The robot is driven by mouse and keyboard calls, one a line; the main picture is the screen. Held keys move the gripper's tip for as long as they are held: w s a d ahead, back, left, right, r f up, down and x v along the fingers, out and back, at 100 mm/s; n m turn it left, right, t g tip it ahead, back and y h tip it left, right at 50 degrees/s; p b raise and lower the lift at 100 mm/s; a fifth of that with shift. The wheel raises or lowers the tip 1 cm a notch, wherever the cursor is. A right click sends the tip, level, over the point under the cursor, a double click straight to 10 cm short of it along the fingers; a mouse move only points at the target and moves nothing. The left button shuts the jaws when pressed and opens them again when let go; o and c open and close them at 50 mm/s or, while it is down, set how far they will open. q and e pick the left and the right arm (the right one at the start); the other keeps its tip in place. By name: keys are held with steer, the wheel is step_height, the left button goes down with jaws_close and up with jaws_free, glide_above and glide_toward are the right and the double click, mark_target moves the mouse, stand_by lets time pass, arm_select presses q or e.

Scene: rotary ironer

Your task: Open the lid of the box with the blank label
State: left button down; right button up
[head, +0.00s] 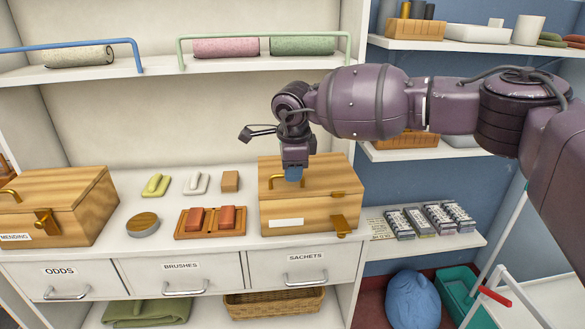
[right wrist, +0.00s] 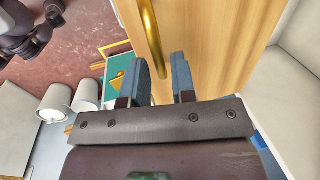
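The wooden box with the blank white label (head: 286,223) is the right-hand wooden box (head: 275,211) on the counter, and its lid (head: 325,172) is down. A brass catch (head: 340,225) is on its front right; I cannot tell whether it is fastened. My right gripper (head: 293,175) points down over the lid. In the right wrist view its two blue fingers (right wrist: 165,75) are apart, with a brass handle (right wrist: 150,35) on the wood close by the gap; contact is unclear. My left gripper is not in view.
Another wooden box (head: 75,195), labelled MENDING, stands at the left. A shelf with rolled towels (head: 226,47) is above; drawers (head: 180,275) are below.

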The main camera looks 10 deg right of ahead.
jaws_close()
steer(key=shift+w+r, duration=0.1)
steer(key=shift+r, duration=0.05)
